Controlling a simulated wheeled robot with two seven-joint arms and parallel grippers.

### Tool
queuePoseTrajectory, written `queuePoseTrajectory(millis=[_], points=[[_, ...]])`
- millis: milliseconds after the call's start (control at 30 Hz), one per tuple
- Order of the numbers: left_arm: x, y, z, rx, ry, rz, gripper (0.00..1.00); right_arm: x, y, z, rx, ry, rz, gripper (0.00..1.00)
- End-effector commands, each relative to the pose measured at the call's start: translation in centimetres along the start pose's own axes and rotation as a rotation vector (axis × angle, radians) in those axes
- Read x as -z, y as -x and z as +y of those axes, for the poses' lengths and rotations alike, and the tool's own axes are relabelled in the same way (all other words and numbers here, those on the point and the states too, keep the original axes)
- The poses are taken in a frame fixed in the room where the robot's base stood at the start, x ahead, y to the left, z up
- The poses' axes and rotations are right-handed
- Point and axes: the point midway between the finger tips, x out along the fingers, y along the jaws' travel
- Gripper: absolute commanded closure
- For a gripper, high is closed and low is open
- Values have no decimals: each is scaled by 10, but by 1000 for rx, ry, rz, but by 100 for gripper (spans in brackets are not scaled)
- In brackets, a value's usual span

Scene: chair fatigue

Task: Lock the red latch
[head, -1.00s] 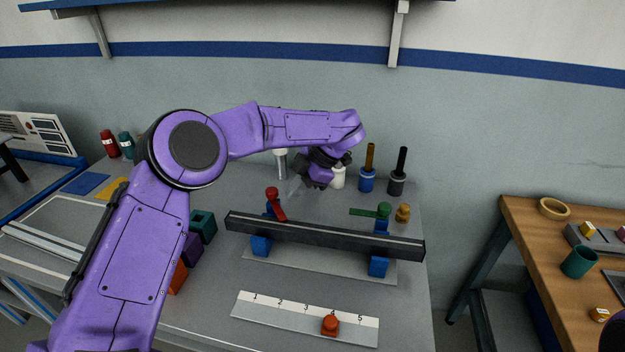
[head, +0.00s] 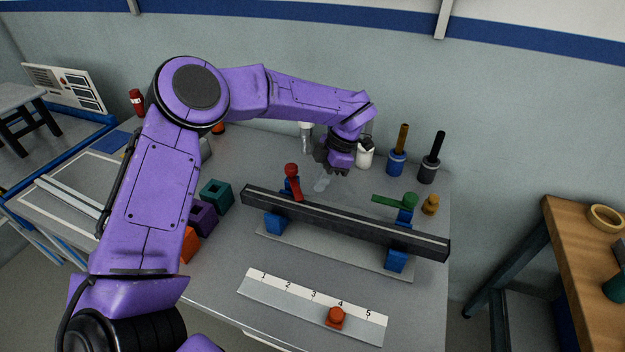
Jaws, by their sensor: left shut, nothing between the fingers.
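The red latch (head: 294,183) stands at the left end of a dark beam (head: 345,225), its round red knob up and its arm slanting down toward the beam. A blue block (head: 276,223) sits under that end. A green latch (head: 398,201) at the right end has its arm lying roughly level, pointing left. My left gripper (head: 336,172) is shut and empty, pointing down behind the beam, to the right of the red latch and apart from it. My right gripper is not in view.
A numbered strip (head: 290,304) with a red-orange knob (head: 336,317) near 4 lies in front. Behind the beam stand a white bottle (head: 365,155) and blue (head: 397,162) and black (head: 428,170) holders with handles. Coloured blocks (head: 215,193) stand left.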

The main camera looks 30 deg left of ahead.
Motion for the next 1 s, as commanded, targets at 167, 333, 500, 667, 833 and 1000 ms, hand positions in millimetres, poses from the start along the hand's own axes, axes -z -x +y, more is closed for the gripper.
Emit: queuePoseTrajectory(millis=[167,333,500,667,833,1000], points=[[19,-5,0,1,0,0,100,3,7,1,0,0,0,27],[22,-8,0,0,-2,2,100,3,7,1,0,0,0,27],[21,-8,0,0,-1,1,100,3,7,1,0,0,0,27],[22,-7,-1,-4,-11,1,100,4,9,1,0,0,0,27],[25,-8,-2,-18,-48,1,100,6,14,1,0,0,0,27],[26,-9,-3,-27,-70,1,100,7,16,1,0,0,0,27]])
